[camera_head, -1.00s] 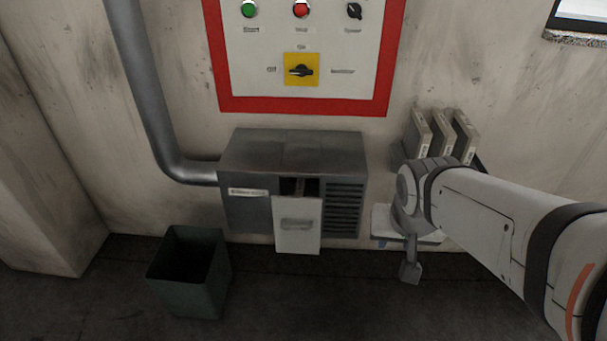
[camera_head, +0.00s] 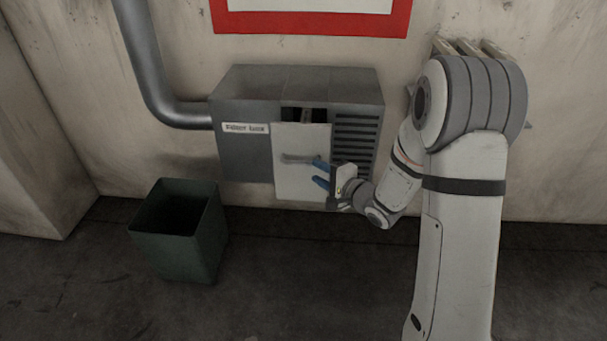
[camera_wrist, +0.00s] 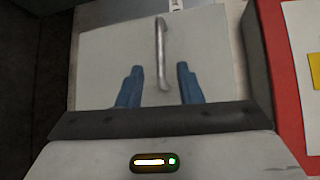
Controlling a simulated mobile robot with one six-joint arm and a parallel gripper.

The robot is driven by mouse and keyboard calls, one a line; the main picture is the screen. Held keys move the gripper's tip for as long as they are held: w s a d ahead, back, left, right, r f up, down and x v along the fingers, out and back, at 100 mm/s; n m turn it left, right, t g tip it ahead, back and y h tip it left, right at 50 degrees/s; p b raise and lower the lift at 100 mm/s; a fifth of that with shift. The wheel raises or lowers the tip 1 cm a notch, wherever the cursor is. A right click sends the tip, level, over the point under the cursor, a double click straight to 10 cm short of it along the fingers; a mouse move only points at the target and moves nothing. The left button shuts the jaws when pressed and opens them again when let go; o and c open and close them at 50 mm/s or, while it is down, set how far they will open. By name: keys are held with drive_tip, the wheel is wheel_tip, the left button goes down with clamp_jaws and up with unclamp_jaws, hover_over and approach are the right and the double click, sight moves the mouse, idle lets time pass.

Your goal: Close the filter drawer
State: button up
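The filter drawer (camera_head: 290,182) has a pale front panel that stands out from the dark grey filter box (camera_head: 243,103). A dark gap with something inside shows above the panel. A grey bar handle (camera_head: 297,158) is on the panel. My gripper (camera_head: 320,172) is at the right part of the panel, near the handle's right end. In the wrist view, my gripper's blue fingers (camera_wrist: 158,82) are spread apart, with the handle (camera_wrist: 162,55) lying ahead and between their lines. The fingers hold nothing. I cannot tell whether they touch the panel.
A dark green bin (camera_head: 182,235) stands on the floor at the left. A grey pipe (camera_head: 150,70) runs into the box's left side. A red-framed panel (camera_head: 310,22) is on the wall above. Filters on a shelf at the right are mostly hidden behind my arm. The floor before the box is clear.

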sight(301, 164)
drive_tip(key=b+x, duration=0.1)
drive_tip(key=x, duration=0.6)
drive_tip(key=shift+w+a+b, duration=0.15)
drive_tip(key=shift+a+b, duration=0.2)
drive_tip(key=shift+b, duration=0.05)
clamp_jaws()
